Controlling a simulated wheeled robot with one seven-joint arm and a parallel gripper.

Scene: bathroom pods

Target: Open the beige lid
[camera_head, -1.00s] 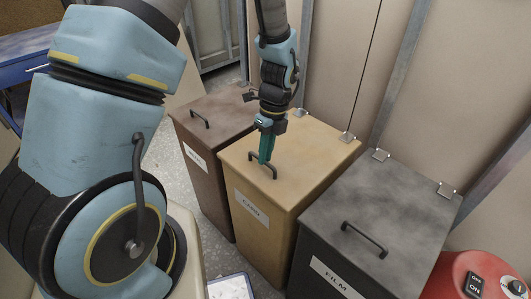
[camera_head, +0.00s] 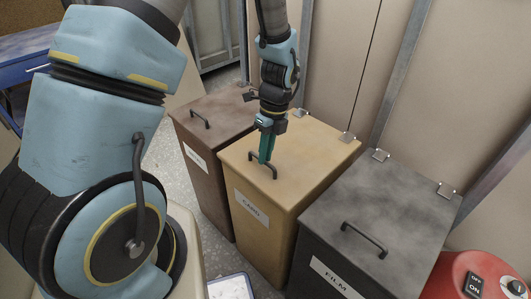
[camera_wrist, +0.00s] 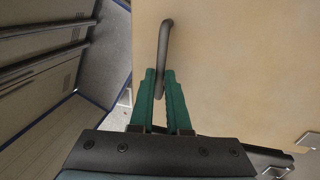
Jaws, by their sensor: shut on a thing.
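The beige lid (camera_head: 315,160) lies flat and closed on the beige bin in the middle of three bins. A dark bar handle (camera_head: 268,170) stands near its front edge. My gripper (camera_head: 265,158) comes down from above onto the handle, and its green fingers are shut on it. In the wrist view the fingers (camera_wrist: 160,75) close on one end of the handle (camera_wrist: 167,40), and the rest of the bar extends beyond them. The beige lid (camera_wrist: 240,70) fills the right of that view. The fingertips partly hide the handle.
A brown-lidded bin (camera_head: 215,115) stands to the left and a dark grey-lidded bin (camera_head: 375,215) to the right, both closed. A red round object (camera_head: 465,275) with a switch is at lower right. Metal hinges (camera_head: 348,137) sit at the beige lid's back edge, close to the wall.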

